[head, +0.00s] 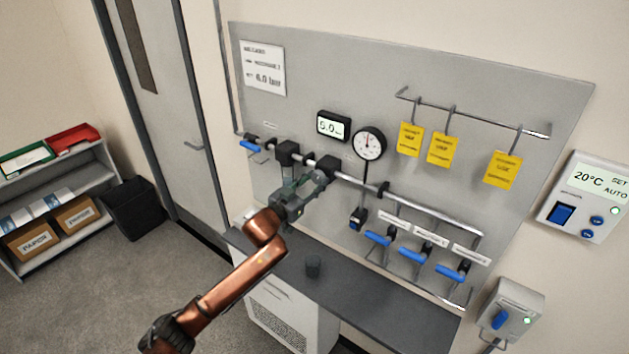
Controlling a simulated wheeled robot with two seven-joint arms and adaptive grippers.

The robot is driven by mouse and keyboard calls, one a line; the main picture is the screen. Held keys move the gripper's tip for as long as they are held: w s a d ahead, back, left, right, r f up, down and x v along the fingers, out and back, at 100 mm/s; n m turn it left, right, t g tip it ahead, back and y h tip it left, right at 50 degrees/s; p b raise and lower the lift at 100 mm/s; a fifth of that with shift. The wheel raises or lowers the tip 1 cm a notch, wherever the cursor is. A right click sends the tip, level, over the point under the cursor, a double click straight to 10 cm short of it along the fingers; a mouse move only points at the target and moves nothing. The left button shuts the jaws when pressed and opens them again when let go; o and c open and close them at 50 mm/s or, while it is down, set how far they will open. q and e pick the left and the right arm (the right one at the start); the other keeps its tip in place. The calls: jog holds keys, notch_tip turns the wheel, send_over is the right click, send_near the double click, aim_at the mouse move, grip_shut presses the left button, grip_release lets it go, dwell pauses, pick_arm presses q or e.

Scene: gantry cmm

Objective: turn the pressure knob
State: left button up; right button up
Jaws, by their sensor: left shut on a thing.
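My left gripper (319,180) reaches up from the lower left to the pipe on the grey wall panel. It is shut on the pressure knob, which is mostly hidden behind its fingers, by a black regulator body (329,164). A digital display (332,126) sits above and seems to read 6.0, though the first digit is hard to make out. A round white dial gauge (369,145) is mounted to the right of the gripper. A sign (264,69) at the panel's upper left reads 6.0 bar. My right gripper is not in view.
Several blue-handled valves, one here (378,237), sit low on the panel. Yellow tags (411,139) hang from a rail. A thermostat box (587,197) is at right.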

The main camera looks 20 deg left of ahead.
pick_arm(q)
jog(key=m+p, duration=0.1)
jog(key=m, duration=0.4)
jog(key=shift+a+r+p, duration=0.1)
jog(key=shift+a+p, duration=0.05)
jog(key=shift+p, duration=0.2)
jog(key=m+p, duration=0.1)
jog(key=m, duration=0.4)
jog(key=shift+m, duration=0.3)
jog(key=o, duration=1.2)
jog(key=shift+c, duration=0.2)
